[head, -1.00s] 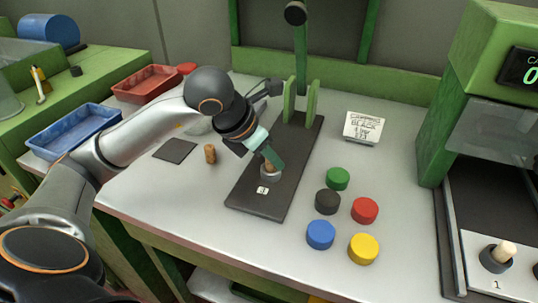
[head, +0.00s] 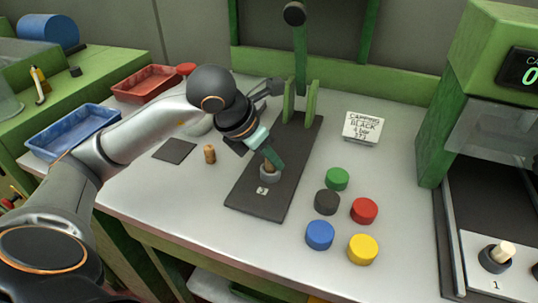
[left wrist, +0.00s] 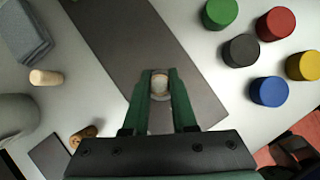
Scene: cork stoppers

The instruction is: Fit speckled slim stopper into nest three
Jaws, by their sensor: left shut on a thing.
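My left gripper (head: 270,163) is shut on a tan stopper (head: 268,168) at the grey ring-shaped nest (head: 270,176) beside the label 3 on the dark board (head: 245,190). The stopper's pale round top (left wrist: 160,82) shows between the fingers in the left wrist view. Its speckling cannot be made out, and the fingers hide how deep it sits. A brown cork stopper (head: 210,154) stands apart on the table, left of the board. It shows dark spots in the left wrist view (left wrist: 83,138). My right gripper is not in view.
Green, black, red, blue and yellow caps (head: 320,235) stand right of the board. Two green posts (head: 312,100) rise at its far end. A pale stopper (left wrist: 46,77) stands on the left. Red (head: 148,84) and blue (head: 72,130) trays lie left. A green machine (head: 480,100) stands right.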

